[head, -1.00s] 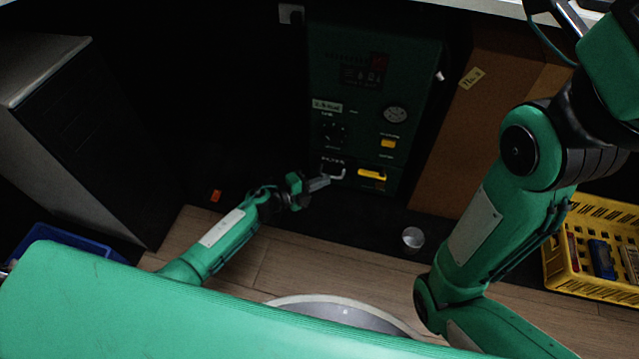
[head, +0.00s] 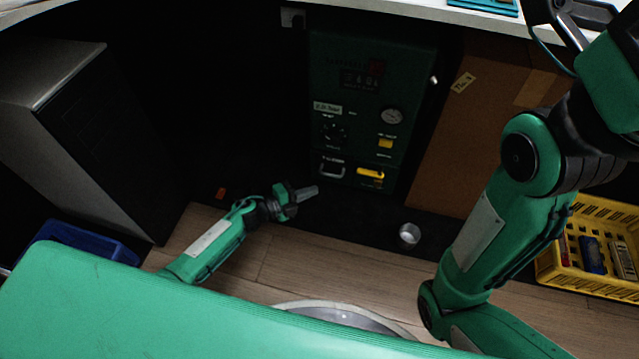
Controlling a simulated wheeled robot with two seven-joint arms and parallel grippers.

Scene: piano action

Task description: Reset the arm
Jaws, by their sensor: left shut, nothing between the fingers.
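My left gripper (head: 308,193) is low in the middle of the head view, at the end of my green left arm. It is shut with nothing between its fingers. It is apart from the dark green machine (head: 355,110), down and left of its lower handles. My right arm rises along the right side of the view. Part of my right gripper (head: 560,18) shows at the upper right, by the white worktop; its fingertips cannot be made out clearly.
The machine has a silver handle (head: 331,168) and a yellow handle (head: 370,173). A metal cup (head: 409,234) stands on the floor. A yellow crate (head: 590,280) is at the right, a brown box (head: 490,125) beside the machine, a grey cabinet (head: 75,125) at the left, a blue bin (head: 85,243) below.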

